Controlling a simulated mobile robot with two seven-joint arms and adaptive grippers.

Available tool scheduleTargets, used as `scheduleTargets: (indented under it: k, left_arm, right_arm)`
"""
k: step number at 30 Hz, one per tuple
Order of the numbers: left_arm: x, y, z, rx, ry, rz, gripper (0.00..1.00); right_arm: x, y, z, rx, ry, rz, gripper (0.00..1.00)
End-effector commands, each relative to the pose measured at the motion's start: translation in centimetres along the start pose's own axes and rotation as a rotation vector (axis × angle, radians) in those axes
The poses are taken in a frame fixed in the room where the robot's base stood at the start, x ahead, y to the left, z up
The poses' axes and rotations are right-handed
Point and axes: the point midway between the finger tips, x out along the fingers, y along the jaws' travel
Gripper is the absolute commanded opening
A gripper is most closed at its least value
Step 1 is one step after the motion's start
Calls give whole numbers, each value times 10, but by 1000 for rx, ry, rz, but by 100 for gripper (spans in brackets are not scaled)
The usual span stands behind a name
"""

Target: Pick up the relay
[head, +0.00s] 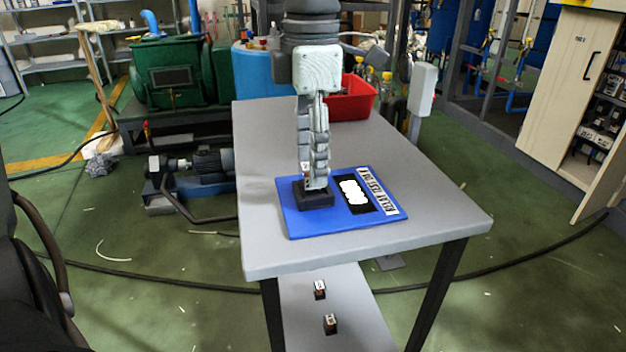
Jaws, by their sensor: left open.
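My left gripper (316,180) points straight down over the table, seen nearly edge-on. Its jaws are open, with the fingertips low over a black block-like base (314,199) on the blue pad (293,223). A small piece of what looks like a relay (306,172) shows at the left edge of the fingers, above the black base. The fingers hide most of it, and I cannot tell whether they touch it. Two small, dark, white-topped pieces that look like relays, one farther back (320,289) and one nearer (330,323), stand on the lower shelf. My right gripper is not in view.
The grey table (440,217) is clear at its right and front. The blue pad has a black-and-white panel (355,193) and a lettered strip (378,190). A red bin (352,103) stands at the table's back. The lower shelf (360,303) has free room.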

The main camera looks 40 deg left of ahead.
Motion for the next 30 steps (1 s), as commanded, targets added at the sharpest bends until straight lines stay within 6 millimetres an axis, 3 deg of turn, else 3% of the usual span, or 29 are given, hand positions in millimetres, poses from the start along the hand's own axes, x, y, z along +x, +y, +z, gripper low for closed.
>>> scheduleTargets:
  k: [5,13,26,30]
  left_arm:
    - [22,-1,0,1,0,-2,53]
    - [25,0,0,1,-1,-1,53]
    - [25,0,0,1,-1,0,0]
    - [24,0,0,1,-2,0,0]
  right_arm:
    - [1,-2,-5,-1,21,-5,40]
    - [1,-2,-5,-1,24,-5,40]
    - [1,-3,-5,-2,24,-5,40]
    - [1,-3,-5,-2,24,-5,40]
